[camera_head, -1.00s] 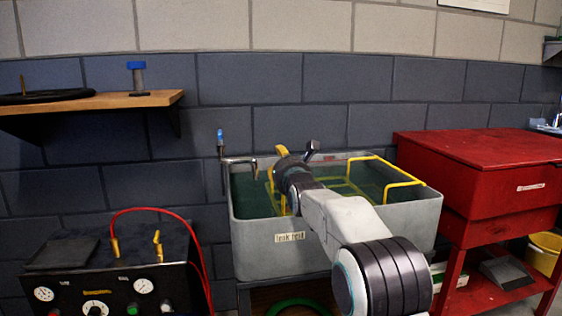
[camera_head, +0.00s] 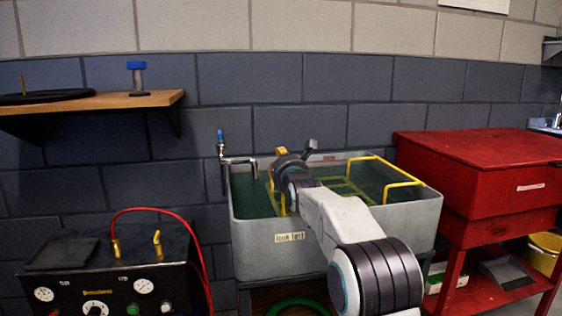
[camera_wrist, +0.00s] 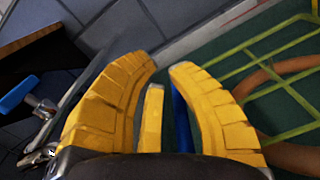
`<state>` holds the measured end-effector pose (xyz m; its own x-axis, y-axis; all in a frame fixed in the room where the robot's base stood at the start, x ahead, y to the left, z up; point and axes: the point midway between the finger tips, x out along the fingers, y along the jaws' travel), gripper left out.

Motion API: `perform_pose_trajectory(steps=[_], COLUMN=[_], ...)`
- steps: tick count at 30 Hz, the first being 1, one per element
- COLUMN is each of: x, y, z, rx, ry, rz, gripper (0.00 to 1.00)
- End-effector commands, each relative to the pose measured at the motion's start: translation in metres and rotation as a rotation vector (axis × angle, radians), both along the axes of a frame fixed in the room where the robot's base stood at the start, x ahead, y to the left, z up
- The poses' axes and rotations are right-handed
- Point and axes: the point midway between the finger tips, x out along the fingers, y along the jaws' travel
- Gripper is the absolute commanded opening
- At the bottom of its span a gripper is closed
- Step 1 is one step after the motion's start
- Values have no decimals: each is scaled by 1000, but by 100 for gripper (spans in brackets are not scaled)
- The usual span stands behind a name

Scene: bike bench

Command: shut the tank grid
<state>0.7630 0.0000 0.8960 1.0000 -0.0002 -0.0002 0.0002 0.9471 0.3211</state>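The grey tank (camera_head: 275,258) stands at the middle of the head view, holding dark green water. The yellow grid (camera_head: 403,184) is in it, with a raised bar at its right end and another at its left, partly behind my arm. Its thin yellow-green bars (camera_wrist: 290,90) show at the right of the wrist view. My gripper (camera_wrist: 163,62) is over the left part of the tank. Its yellow fingers are apart with a narrow gap at the tips. A yellow strip and a blue strip show between them; I cannot tell whether the yellow one is a grid bar.
A tap with a blue handle (camera_head: 221,137) rises at the tank's back left corner. A red cabinet (camera_head: 480,170) stands close on the right. A black gauge box (camera_head: 110,285) with a red hose (camera_head: 160,209) is on the left. A wooden shelf (camera_head: 90,104) hangs above it.

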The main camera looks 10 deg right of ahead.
Motion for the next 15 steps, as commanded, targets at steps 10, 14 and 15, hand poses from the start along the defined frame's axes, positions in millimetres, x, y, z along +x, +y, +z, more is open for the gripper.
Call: perform_pose_trajectory(steps=[10,14,15], x=[0,0,0], y=[0,0,0], z=[0,0,0], rx=[0,0,0], ry=[0,0,0], rz=[0,0,0], gripper=[0,0,0])
